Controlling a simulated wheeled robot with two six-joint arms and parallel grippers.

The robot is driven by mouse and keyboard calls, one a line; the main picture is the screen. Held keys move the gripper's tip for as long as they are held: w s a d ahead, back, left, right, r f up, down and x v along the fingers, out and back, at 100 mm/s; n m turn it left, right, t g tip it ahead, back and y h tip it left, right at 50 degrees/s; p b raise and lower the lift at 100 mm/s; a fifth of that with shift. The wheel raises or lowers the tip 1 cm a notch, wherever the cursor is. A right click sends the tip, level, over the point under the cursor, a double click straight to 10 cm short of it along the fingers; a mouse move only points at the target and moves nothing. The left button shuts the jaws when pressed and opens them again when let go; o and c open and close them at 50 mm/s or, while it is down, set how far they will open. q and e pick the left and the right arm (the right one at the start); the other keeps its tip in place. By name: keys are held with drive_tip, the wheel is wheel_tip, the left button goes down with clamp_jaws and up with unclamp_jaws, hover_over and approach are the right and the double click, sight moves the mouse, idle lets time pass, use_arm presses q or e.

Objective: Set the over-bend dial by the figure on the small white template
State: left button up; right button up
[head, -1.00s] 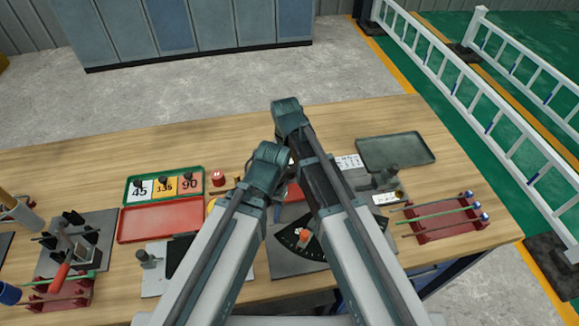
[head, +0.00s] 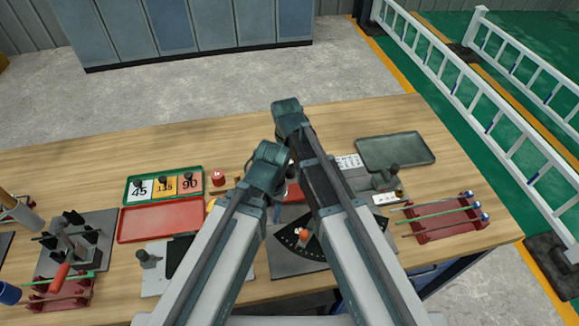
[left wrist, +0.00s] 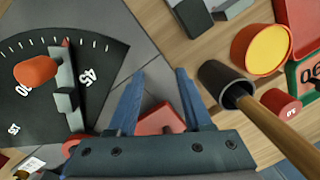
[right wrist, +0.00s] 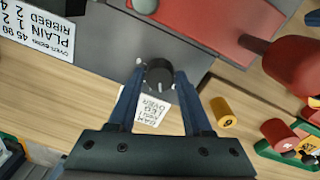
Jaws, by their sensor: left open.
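The black over-bend knob (right wrist: 159,75) sits on the edge of the grey bender plate in the right wrist view. A small white label (right wrist: 151,110) lies beside it. My right gripper (right wrist: 160,78) is open, with its fingertips either side of the knob; contact is unclear. My left gripper (left wrist: 161,75) is open and empty, beside the black angle scale (left wrist: 35,105) with its orange knob (left wrist: 36,69). In the head view, my arms mostly hide both grippers. A white 45 plate (head: 139,190) lies in the green tray. A small white card (head: 386,198) lies at right; its figure is unreadable.
A printed over-bend chart (right wrist: 38,28) is near the knob. An empty red tray (head: 160,222) is at left, an empty grey-green tray (head: 395,151) at back right. A red rack with bars (head: 445,220) stands at right. The table's back strip is clear.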

drive_tip(key=shift+o, duration=1.3)
use_arm(q)
drive_tip(key=shift+r, duration=0.15)
use_arm(e)
drive_tip(key=shift+r, duration=0.15)
use_arm(q)
wheel_tip(320, 180, up, 14)
drive_tip(key=p, duration=1.3)
drive_tip(key=shift+f+p, duration=0.25)
drive_tip(key=shift+p, duration=0.15)
use_arm(e)
wheel_tip(320, 180, up, 14)
drive_tip(key=shift+s+a+f, duration=0.15)
drive_tip(key=shift+a+f, duration=0.1)
use_arm(q)
drive_tip(key=shift+f+b, duration=2.5)
use_arm(e)
drive_tip(key=s+d+f+m, duration=0.1)
drive_tip(key=s+d+f, duration=0.1)
drive_tip(key=s, duration=0.6)
drive_tip(key=s+d+f+m, duration=0.1)
drive_tip(key=s+d+f, duration=0.2)
drive_tip(key=s, duration=0.4)
drive_tip(key=shift+s+d+h, duration=0.35)
drive_tip(key=shift+d+h, duration=0.05)
drive_tip(key=shift+d, duration=0.4)
